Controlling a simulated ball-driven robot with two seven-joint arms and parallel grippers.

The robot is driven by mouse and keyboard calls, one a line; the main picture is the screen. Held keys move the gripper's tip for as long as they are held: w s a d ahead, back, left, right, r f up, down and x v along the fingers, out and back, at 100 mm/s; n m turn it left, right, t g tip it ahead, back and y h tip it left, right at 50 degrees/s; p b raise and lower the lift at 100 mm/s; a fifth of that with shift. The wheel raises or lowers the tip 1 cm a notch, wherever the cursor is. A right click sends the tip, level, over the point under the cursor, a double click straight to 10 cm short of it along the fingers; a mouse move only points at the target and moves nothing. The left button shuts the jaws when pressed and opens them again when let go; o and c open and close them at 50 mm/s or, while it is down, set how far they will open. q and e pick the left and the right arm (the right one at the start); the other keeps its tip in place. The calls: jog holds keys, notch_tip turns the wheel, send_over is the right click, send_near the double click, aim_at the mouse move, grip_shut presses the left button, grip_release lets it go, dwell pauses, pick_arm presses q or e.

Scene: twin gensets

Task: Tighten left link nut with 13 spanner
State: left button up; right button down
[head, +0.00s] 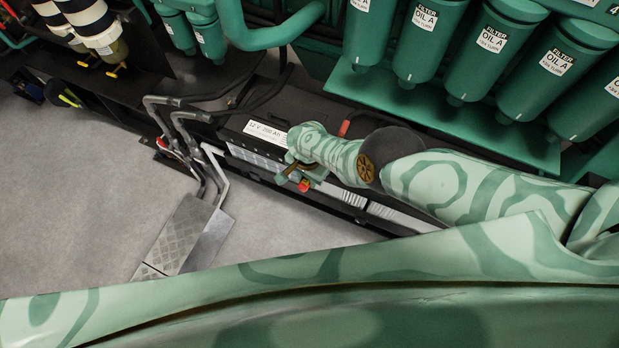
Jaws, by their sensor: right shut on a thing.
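My right gripper (298,175) reaches in from the right over the near edge of a battery (252,155) with a white "12 V" label. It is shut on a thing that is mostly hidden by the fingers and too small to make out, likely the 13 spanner. A small red part (304,186) shows right at the fingertips. The left link nut cannot be made out; the gripper and wrist cover that spot. My left gripper is not in view.
Green oil filters (487,50) hang above my right forearm. Grey bent pipes (185,125) stand left of the battery, beside a metal tread plate (178,240). An orange-red part (344,128) shows behind my wrist. The grey floor (80,200) at left is clear.

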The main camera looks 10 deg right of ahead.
jog(key=shift+s+d+r+n, duration=0.1)
jog(key=shift+s+d+n, duration=0.1)
jog(key=shift+n, duration=0.4)
jog(key=shift+w+p, duration=0.1)
jog(key=shift+p, duration=0.2)
jog(key=shift+d+n, duration=0.2)
jog(key=shift+n, duration=0.1)
jog(key=shift+s+p, duration=0.2)
jog(key=shift+p, duration=0.15)
jog(key=shift+s+d, duration=0.15)
jog(key=shift+d, duration=0.15)
jog(key=shift+s+r+n, duration=0.1)
jog(key=shift+n, duration=0.2)
jog(key=shift+s+d+p, duration=0.1)
jog(key=shift+d+p, duration=0.2)
jog(key=shift+p, duration=0.1)
